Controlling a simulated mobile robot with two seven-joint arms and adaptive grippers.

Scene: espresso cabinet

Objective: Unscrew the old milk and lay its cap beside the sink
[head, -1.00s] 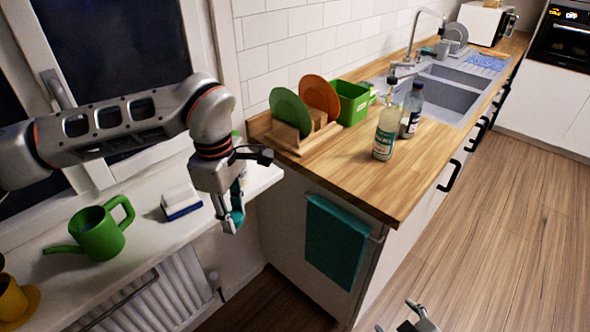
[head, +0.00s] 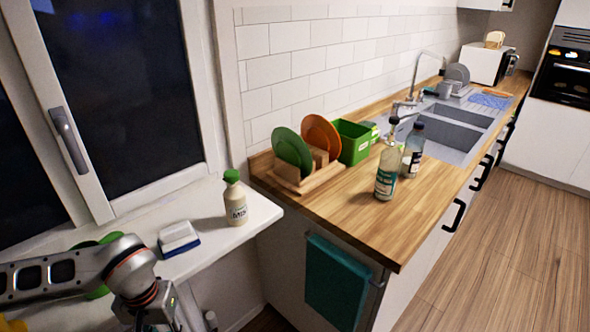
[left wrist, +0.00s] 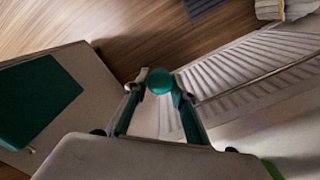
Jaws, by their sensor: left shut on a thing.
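My left gripper (left wrist: 158,85) is shut on a round teal-green thing (left wrist: 160,80) that looks like a cap. What is below this thing is hidden. In the head view my left arm comes in low at the left, and its fingertips are below the picture. A pale bottle with a green top (head: 236,198) stands upright on the windowsill. Two more bottles, a clear one with a teal label and dark top (head: 387,172) and a darker one (head: 413,150), stand on the counter near the sink (head: 446,136). I cannot tell which bottle is the old milk.
A blue-and-white block (head: 178,238) lies on the windowsill (head: 262,212). A plate rack (head: 312,178) and green box (head: 354,140) stand at the counter's back. The wooden counter (head: 350,208) is clear in front. A teal towel (head: 336,285) hangs at its end.

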